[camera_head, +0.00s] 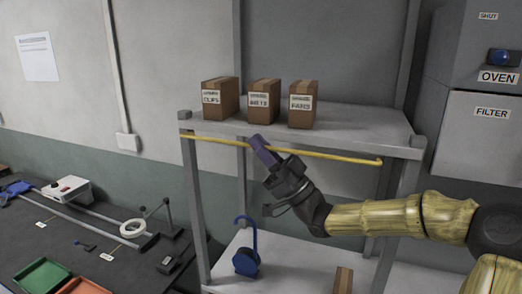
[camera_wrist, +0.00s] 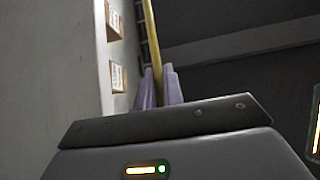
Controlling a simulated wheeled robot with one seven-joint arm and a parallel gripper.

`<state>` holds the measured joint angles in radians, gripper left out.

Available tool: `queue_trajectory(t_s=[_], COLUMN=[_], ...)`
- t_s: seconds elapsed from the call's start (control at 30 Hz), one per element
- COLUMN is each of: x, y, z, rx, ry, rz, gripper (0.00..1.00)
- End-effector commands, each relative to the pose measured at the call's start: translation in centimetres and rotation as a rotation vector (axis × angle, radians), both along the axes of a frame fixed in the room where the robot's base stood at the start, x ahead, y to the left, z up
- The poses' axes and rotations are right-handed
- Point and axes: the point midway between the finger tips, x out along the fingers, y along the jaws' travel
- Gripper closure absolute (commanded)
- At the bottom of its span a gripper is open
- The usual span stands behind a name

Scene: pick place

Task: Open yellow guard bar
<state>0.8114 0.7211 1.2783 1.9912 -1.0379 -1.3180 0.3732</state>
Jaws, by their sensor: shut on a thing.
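The yellow guard bar (camera_head: 337,157) runs across the front of the upper shelf, between the rack's front posts, and bends at its right end. My gripper (camera_head: 257,145) reaches it from the lower right, with purple fingers at the bar left of its middle. In the wrist view the bar (camera_wrist: 152,40) runs down between the two purple fingers of my gripper (camera_wrist: 160,85), which are shut on it. The exact contact is partly hidden by the fingers.
Three labelled cardboard boxes (camera_head: 221,98) stand on the upper shelf (camera_head: 350,123) behind the bar. A blue hooked object (camera_head: 246,262) and another box (camera_head: 343,280) are on the lower shelf. A dark bench (camera_head: 60,225) with tools is left; grey cabinets (camera_head: 484,135) are right.

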Motion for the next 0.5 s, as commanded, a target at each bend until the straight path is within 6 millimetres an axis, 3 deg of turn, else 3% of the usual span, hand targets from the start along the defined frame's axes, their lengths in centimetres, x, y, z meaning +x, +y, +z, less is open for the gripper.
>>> queue_trajectory(t_s=[0.23,0.27,0.33,0.5], x=[-0.02,-0.02,-0.03,-0.04], y=[-0.01,-0.01,0.01,0.05], z=[0.04,0.04,0.04,0.04], rx=[0.0,0.0,0.0,0.001], ry=[-0.002,-0.002,-0.002,-0.002], rz=[0.0,0.0,0.0,0.001], gripper=[1.0,0.85,0.71,0.69])
